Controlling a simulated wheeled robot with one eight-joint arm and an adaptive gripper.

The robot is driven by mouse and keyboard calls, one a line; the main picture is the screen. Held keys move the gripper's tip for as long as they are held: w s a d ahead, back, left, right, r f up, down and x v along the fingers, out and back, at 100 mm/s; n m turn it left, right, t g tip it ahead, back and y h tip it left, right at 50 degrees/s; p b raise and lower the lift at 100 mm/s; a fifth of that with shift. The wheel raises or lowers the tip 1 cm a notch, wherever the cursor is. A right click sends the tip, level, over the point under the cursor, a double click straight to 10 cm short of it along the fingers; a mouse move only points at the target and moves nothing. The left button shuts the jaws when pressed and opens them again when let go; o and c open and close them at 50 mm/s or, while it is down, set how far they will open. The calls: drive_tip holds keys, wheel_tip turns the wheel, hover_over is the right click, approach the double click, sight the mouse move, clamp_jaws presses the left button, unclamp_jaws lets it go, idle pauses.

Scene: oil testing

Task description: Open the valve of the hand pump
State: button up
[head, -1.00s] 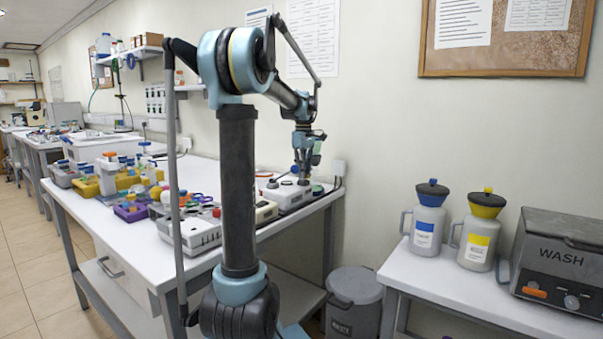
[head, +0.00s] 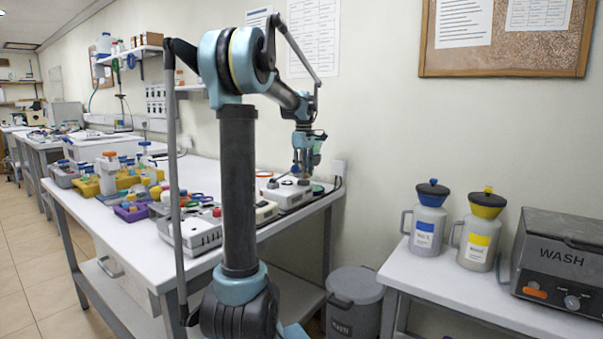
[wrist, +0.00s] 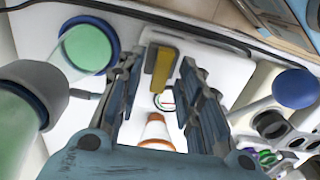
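My gripper (head: 301,172) is low over the white unit (head: 290,198) at the right end of the long table. In the wrist view my gripper (wrist: 160,62) has its two fingers apart. A yellow and grey upright piece (wrist: 163,68) shows between the fingertips, and I see space beside it. It may be the valve; I cannot tell for sure. An orange-and-white cone-shaped part (wrist: 157,133) shows nearer the palm, between the fingers. The hand pump is too small to make out in the head view.
Bottles and racks crowd the table's left. A grey bin (head: 353,296) stands on the floor beside the table.

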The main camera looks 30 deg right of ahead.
drive_tip(key=shift+r, duration=0.15)
wheel_tip(320, 180, up, 12)
idle(0.5)
drive_tip(key=shift+f, duration=0.2)
